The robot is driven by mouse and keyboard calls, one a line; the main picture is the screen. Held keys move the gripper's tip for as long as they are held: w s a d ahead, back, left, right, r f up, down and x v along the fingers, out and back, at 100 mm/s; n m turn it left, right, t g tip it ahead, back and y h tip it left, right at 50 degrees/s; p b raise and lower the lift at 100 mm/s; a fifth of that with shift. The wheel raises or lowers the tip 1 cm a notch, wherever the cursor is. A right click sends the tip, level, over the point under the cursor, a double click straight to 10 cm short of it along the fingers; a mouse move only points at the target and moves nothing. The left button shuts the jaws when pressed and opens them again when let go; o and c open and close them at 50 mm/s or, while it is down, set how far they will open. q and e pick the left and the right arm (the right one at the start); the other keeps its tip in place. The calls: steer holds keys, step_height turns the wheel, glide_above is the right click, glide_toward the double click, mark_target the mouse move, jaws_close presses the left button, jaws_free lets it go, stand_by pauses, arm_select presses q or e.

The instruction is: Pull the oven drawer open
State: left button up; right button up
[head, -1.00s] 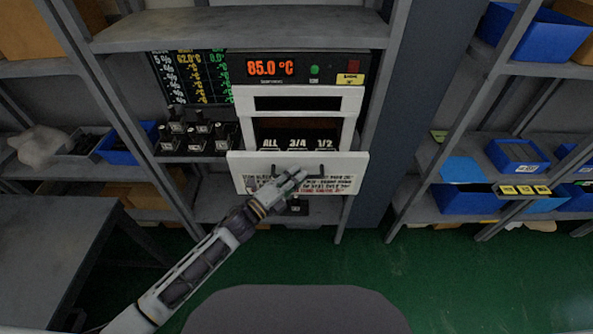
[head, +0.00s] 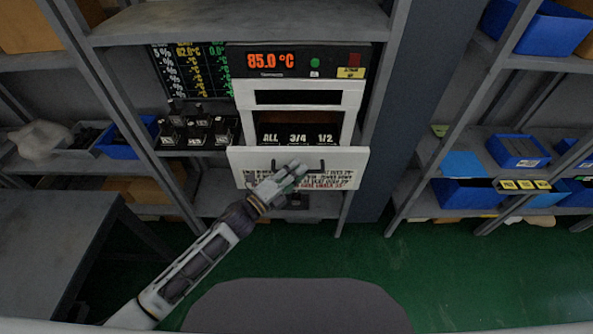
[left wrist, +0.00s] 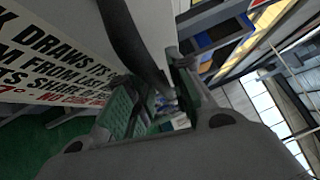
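The oven drawer (head: 238,160) is a white front panel with a dark bar handle (head: 314,165) and printed text. It stands out from the oven, with a dark opening behind its top edge. My left gripper (head: 296,174) is at the handle, in front of the panel. In the left wrist view, the dark handle (left wrist: 132,42) runs between the green-padded fingers of the left gripper (left wrist: 152,92). These fingers look apart, with a gap showing beside the bar. My right gripper is not in view.
The oven (head: 355,95) sits in a grey shelf rack, with a display (head: 270,62) reading 85.0 °C. Small black blocks (head: 197,130) stand left of it. A grey table (head: 50,240) is at the left. Green floor (head: 440,270) is clear at the right.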

arm_select(q)
steer(key=v, duration=1.1)
steer(key=shift+s+a, duration=0.25)
steer(key=shift+a, duration=0.05)
steer(key=shift+f, duration=0.1)
stand_by(0.9)
